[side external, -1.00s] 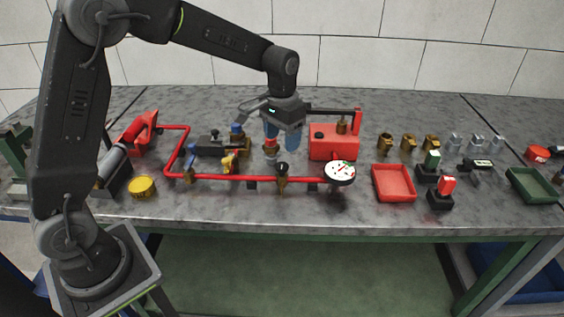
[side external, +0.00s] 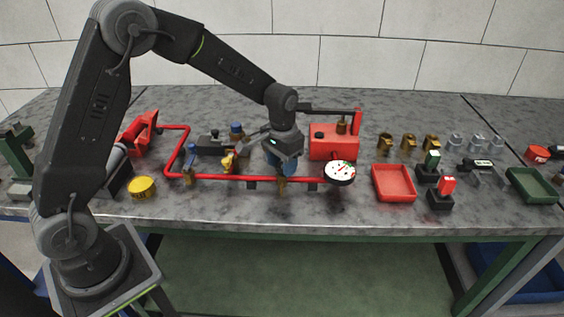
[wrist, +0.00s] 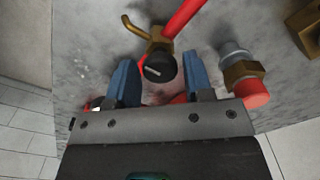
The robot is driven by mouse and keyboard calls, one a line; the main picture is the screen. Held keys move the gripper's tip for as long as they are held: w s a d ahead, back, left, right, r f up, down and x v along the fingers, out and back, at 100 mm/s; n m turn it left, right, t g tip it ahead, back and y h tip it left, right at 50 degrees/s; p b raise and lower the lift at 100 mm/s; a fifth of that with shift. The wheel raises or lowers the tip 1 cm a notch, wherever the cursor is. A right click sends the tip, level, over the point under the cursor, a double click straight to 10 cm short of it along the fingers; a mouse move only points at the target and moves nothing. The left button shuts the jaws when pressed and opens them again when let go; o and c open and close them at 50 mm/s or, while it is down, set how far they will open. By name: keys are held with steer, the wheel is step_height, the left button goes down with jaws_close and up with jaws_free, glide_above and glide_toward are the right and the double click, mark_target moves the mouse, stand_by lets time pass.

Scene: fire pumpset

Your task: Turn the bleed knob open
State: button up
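The bleed knob (wrist: 160,67) is a round black knob with a pale line across its face, on a brass valve body with a curved brass spout. In the wrist view it lies between the tips of my gripper's (wrist: 160,72) two blue fingers, with gaps on both sides. My gripper (side external: 281,168) is open and empty, pointing down over the red pipe (side external: 225,178). In the side view the gripper hides the knob; part of the brass valve body (side external: 282,184) shows below. I cannot tell the fingers' exact height relative to the knob.
A brass fitting with a red cap (wrist: 247,82) stands close to the right finger in the wrist view. A white dial gauge (side external: 340,172) is right of the gripper, with a red tank (side external: 334,143) behind. A yellow-handled valve (side external: 230,161) is to the left.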

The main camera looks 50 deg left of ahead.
steer(key=c, duration=0.6)
steer(key=n, duration=0.5)
steer(key=shift+n, duration=0.4)
steer(key=n, duration=1.1)
steer(key=shift+n, duration=0.4)
steer(key=n, duration=0.6)
steer(key=shift+n, duration=0.3)
steer(key=shift+r, duration=0.1)
